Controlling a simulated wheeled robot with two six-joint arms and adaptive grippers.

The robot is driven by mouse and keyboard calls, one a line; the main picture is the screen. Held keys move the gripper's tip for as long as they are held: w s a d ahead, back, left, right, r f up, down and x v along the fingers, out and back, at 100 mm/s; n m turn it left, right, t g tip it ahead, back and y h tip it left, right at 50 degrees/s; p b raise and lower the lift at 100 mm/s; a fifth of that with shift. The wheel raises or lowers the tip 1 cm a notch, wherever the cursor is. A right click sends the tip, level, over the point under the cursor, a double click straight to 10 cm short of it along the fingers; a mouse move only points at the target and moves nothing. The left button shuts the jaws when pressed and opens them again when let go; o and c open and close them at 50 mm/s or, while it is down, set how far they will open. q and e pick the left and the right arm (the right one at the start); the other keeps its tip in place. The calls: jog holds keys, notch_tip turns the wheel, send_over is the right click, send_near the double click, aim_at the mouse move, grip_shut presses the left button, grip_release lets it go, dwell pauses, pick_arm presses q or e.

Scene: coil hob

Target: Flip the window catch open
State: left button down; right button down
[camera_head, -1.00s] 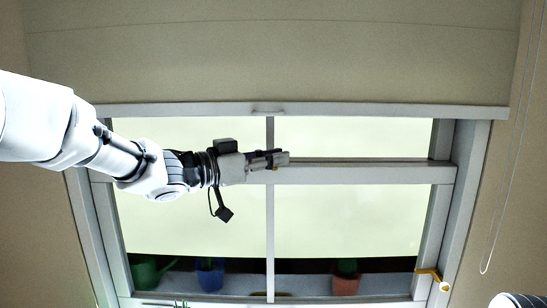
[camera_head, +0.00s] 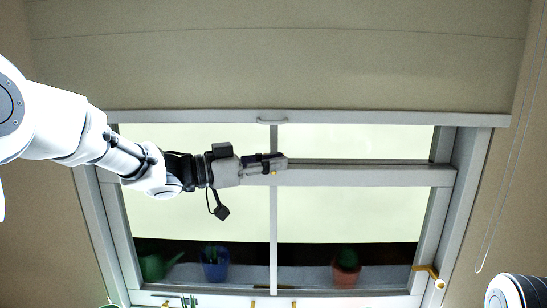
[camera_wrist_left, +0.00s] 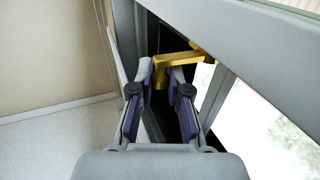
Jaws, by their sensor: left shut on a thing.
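The window catch is a gold lever (camera_wrist_left: 180,60) on the window's middle rail. In the left wrist view its arm runs left from a mount on the frame, and its end turns down between my fingertips. My left gripper (camera_wrist_left: 161,76) is shut on that end. In the head view my left gripper (camera_head: 284,162) is at the middle rail, near the central upright bar. Only a small gold spot (camera_head: 273,171) shows there; the gripper hides the rest of the catch. My right gripper is not in view.
A beige blind (camera_head: 270,70) hangs above the rail. A gold fitting (camera_head: 428,272) is on the right side frame. A blue pot (camera_head: 214,268), a terracotta pot (camera_head: 345,274) and a green watering can (camera_head: 152,267) stand low behind the glass. A cord (camera_head: 495,215) hangs at the right.

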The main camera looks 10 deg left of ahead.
pick_arm(q)
jog(key=c, duration=1.2)
grip_release()
jog(key=shift+o, duration=0.4)
jog(key=shift+w, duration=0.1)
jog(key=v, duration=1.1)
jog(key=shift+a, duration=0.35)
jog(key=shift+s+a+f, duration=0.15)
jog(key=shift+s, duration=0.15)
